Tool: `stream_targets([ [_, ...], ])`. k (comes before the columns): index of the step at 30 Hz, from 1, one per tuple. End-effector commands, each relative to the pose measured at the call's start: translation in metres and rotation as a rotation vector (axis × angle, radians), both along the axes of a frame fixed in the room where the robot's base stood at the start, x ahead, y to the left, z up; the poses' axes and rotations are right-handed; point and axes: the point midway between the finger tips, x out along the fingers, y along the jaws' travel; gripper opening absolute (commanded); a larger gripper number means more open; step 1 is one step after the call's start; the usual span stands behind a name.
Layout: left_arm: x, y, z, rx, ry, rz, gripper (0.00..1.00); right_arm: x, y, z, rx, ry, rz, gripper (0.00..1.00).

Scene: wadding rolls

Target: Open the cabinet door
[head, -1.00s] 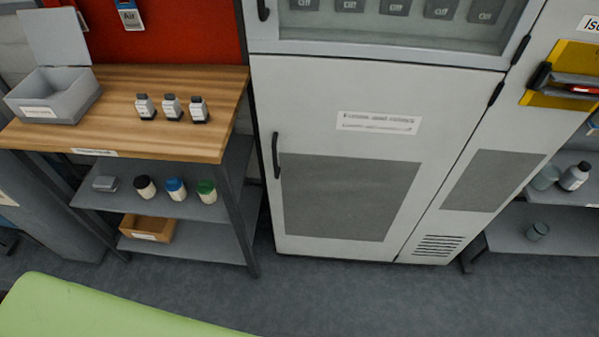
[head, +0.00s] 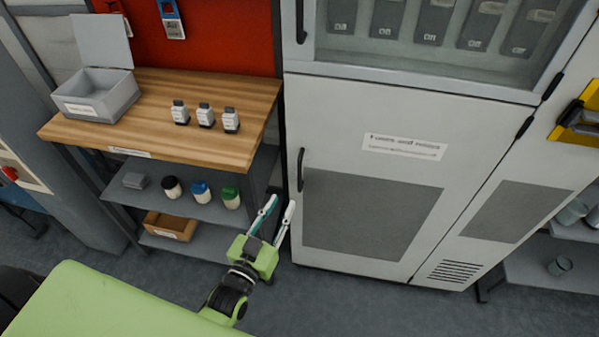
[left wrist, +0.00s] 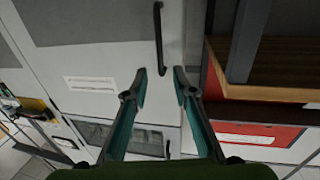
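The grey cabinet's lower door (head: 365,180) is closed, with a label and a dark grey mesh panel. Its black vertical handle (head: 300,170) is on the door's left edge. My left gripper (head: 278,208) is open and empty, below and a little left of the handle in the head view. In the left wrist view the handle (left wrist: 159,38) shows beyond the open fingertips (left wrist: 160,80), apart from them. The upper glass door (head: 420,45) is also closed and has its own black handle (head: 301,20). My right gripper is not in view.
A wooden-topped bench (head: 190,125) stands close on the left, with a grey open box (head: 97,97) and several bottles on it and its shelves. A shelf (head: 545,270) stands at the right. The floor (head: 350,295) before the cabinet is clear.

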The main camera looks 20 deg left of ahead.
Motion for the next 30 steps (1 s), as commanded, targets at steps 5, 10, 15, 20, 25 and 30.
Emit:
stream_targets([
  [5,0.036,-0.003,0.003,0.000,-0.004,0.000,0.25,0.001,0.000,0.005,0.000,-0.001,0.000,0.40],
  [10,0.072,-0.006,0.002,-0.001,-0.001,0.000,0.25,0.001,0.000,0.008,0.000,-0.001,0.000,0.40],
  [15,0.102,-0.009,0.001,-0.001,0.000,-0.001,0.25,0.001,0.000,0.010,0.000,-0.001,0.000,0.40],
  [20,0.119,-0.010,0.000,-0.001,0.002,-0.001,0.25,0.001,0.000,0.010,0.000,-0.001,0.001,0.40],
  [25,0.126,-0.011,-0.001,-0.001,0.003,-0.001,0.25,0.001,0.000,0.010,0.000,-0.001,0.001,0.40],
  [30,0.126,-0.011,-0.001,-0.001,0.003,-0.001,0.25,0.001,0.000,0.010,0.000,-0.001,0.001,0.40],
])
